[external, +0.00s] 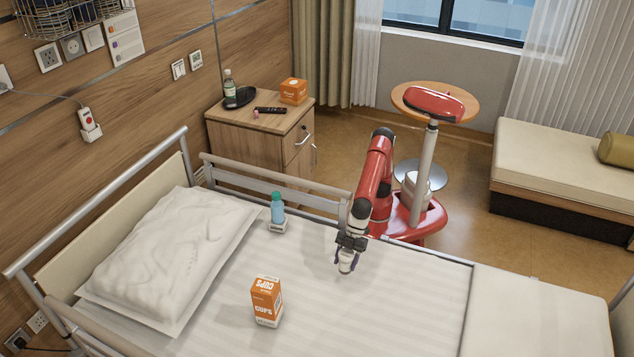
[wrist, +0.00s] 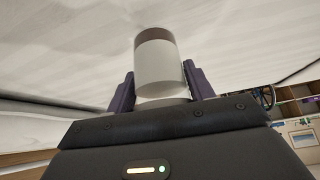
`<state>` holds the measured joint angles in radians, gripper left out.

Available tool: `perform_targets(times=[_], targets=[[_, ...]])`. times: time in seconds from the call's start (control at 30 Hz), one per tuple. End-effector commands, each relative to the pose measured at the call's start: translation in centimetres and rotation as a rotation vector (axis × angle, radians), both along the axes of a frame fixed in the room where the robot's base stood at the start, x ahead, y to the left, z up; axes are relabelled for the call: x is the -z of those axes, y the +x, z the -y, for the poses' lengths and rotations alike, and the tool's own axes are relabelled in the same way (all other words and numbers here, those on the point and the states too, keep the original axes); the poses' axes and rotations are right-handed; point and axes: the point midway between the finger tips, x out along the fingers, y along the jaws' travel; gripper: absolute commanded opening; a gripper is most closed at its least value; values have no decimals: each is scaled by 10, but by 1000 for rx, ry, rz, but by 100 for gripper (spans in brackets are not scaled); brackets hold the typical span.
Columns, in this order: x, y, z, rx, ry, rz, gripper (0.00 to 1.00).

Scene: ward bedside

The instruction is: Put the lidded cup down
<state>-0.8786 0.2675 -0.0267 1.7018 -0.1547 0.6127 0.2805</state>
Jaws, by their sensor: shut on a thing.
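My gripper (external: 346,258) is over the bed, near its far side rail, pointing down. It is shut on the lidded cup (wrist: 158,65), a pale cylinder with a brown band at one end. In the wrist view the dark fingers of my gripper (wrist: 160,88) stand on either side of the cup. In the external view the cup (external: 346,266) shows only as a small pale shape between the fingers. I cannot tell whether it touches the sheet.
An orange and white cups carton (external: 266,302) stands on the bed (external: 400,320) to the left. A blue bottle (external: 277,208) stands near the rail beside the pillow (external: 170,250). The sheet around my gripper is bare. A bedside cabinet (external: 255,135) stands beyond the rail.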

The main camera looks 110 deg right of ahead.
Motion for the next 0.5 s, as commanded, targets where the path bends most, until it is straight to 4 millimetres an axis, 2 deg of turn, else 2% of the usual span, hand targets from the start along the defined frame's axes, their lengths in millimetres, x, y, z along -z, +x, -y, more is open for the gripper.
perform_targets(times=[0.23,0.5], targets=[[37,-1,0,-1,-2,-2,24],[38,0,0,0,0,0,24]])
